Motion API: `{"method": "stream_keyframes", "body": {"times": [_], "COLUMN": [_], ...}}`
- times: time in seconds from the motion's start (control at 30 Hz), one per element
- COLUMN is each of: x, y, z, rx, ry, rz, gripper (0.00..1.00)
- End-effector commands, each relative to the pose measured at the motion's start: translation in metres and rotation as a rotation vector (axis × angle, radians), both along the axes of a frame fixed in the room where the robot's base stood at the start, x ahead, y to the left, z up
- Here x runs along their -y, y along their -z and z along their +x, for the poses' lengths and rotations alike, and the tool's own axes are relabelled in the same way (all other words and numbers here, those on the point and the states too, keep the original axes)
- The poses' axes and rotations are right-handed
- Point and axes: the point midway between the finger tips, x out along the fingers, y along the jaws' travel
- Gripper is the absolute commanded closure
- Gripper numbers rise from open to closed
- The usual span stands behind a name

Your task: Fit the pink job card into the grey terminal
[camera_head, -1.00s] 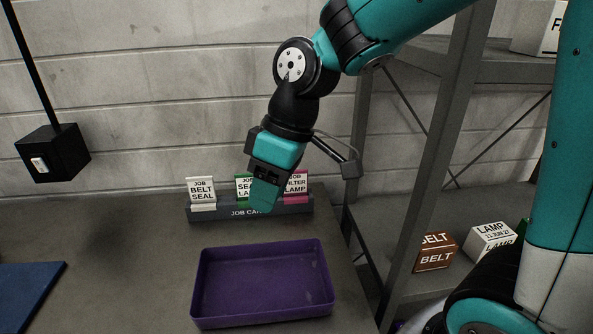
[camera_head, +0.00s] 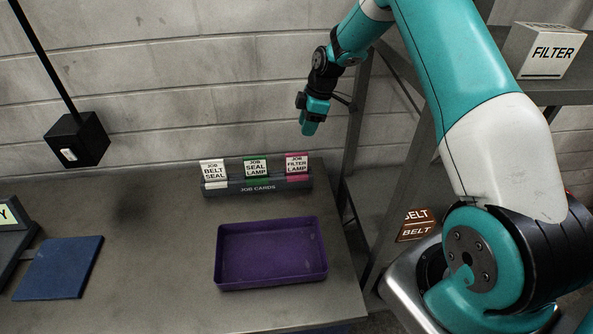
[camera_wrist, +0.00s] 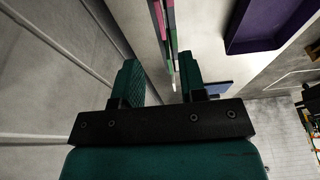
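The pink job card (camera_head: 297,165), marked JOB FILTER LAMP, stands upright in the right slot of the dark grey JOB CARDS rack (camera_head: 236,189). Part of a grey terminal (camera_head: 14,243) shows at the left edge in the head view, with a pale screen ending in "Y". The rest of it is cut off. My gripper (camera_head: 309,129) is above and behind the rack's right end, apart from the cards. In the wrist view my gripper (camera_wrist: 160,80) has its fingers spread with nothing between them. The rack's coloured cards show beyond them, narrow and foreshortened.
A white card (camera_head: 213,170) and a green card (camera_head: 256,167) share the rack. A purple tray (camera_head: 271,281) lies empty in front. A blue mat (camera_head: 60,268) lies beside the terminal. A black box (camera_head: 77,140) hangs on a pole at left. Shelving stands right of the table.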

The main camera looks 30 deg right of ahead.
Motion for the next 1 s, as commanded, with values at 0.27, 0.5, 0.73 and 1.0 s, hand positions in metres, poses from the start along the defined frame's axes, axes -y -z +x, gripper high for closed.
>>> {"method": "stream_keyframes", "body": {"times": [0.27, 0.5, 0.73, 1.0], "x": [-0.016, -0.020, -0.026, -0.032], "y": [0.063, 0.077, 0.104, 0.126], "z": [0.006, 0.008, 0.010, 0.013], "rx": [-0.001, 0.000, -0.002, 0.000], "ry": [0.001, 0.002, 0.000, 0.002], "rz": [0.000, 0.000, 0.001, 0.000], "gripper": [0.62, 0.62, 0.62, 0.62]}}
